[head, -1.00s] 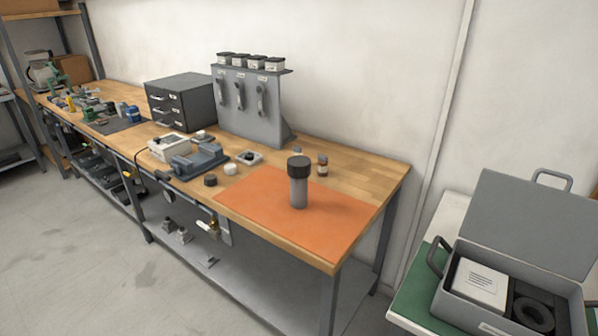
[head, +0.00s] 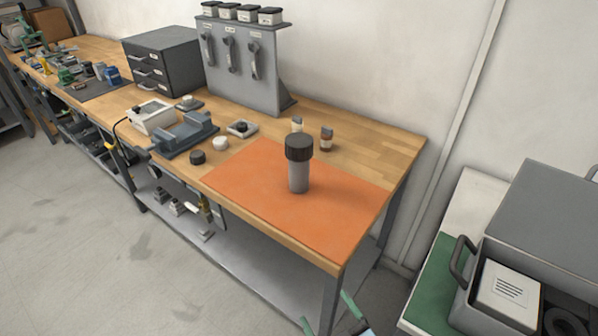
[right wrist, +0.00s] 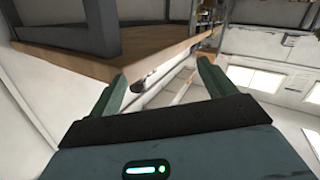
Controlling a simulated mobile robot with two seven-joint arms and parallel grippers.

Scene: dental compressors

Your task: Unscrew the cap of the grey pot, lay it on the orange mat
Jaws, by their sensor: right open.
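The grey pot (head: 298,178) stands upright on the orange mat (head: 240,188) near the right end of the workbench. Its dark ribbed cap (head: 299,147) is on top of it. My right gripper (head: 329,314) shows at the bottom edge of the head view, low by the bench's front right leg and well below the pot. Its two green fingers are apart with nothing between them. In the right wrist view the open fingers (right wrist: 163,82) point toward the bench's underside and edge; pot and cap do not show there. My left gripper is not in view.
A dark puck (head: 197,158), a white puck (head: 192,143) and two small bottles (head: 326,138) stand near the mat. A grey vise-like fixture (head: 184,134) is left of it. An open grey case (head: 462,308) lies on the right table. The mat around the pot is clear.

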